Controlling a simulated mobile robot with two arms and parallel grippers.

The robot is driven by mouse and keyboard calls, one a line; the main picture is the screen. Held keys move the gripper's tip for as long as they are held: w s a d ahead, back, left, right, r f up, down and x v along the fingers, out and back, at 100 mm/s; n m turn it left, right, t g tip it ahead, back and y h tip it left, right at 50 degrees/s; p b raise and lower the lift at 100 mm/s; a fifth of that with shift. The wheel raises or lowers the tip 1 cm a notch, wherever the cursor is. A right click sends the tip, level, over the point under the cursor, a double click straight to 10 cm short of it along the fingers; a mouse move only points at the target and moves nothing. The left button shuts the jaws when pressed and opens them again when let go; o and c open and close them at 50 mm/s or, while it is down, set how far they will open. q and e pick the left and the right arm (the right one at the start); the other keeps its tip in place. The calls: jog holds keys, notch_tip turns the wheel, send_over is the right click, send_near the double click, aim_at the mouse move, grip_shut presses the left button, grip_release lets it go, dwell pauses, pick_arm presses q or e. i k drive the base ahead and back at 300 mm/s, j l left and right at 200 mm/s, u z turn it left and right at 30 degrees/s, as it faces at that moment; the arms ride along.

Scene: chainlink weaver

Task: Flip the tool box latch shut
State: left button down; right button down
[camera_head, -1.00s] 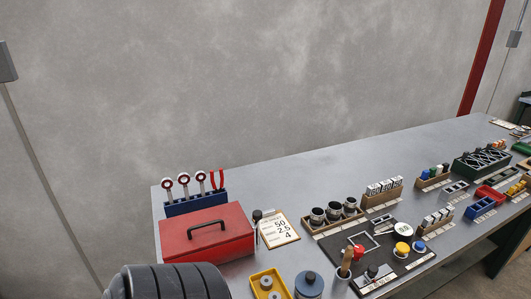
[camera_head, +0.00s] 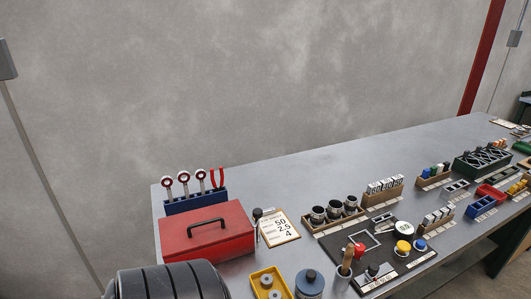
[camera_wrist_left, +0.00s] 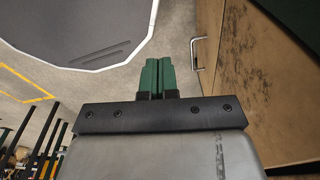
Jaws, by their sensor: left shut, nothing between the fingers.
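The red tool box (camera_head: 206,234) stands on the left end of the metal workbench with its lid down. Its black handle (camera_head: 206,227) lies on top. I cannot make out the latch; the front of the box is partly hidden by my dark ribbed arm at the bottom left. My left gripper (camera_wrist_left: 158,78) shows in the left wrist view, its two green fingers shut together with nothing between them. It is away from the tool box, over the floor beside a brown wooden surface. My right gripper is in neither view.
A blue rack (camera_head: 196,203) of tools stands behind the box. A screwdriver (camera_head: 257,224) and clipboard (camera_head: 279,228) are to its right. A yellow tray (camera_head: 268,284) and a blue round container (camera_head: 309,285) sit in front. The back strip of the workbench (camera_head: 330,165) is clear.

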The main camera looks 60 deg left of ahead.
aim_at(257, 212)
jog(key=u, duration=0.4)
jog(key=k+u, duration=0.15)
jog(key=u, duration=0.3)
jog(key=k+u, duration=0.1)
jog(key=u, duration=0.75)
jog(key=k+u, duration=0.15)
jog(key=u, duration=0.25)
jog(key=i+j, duration=0.05)
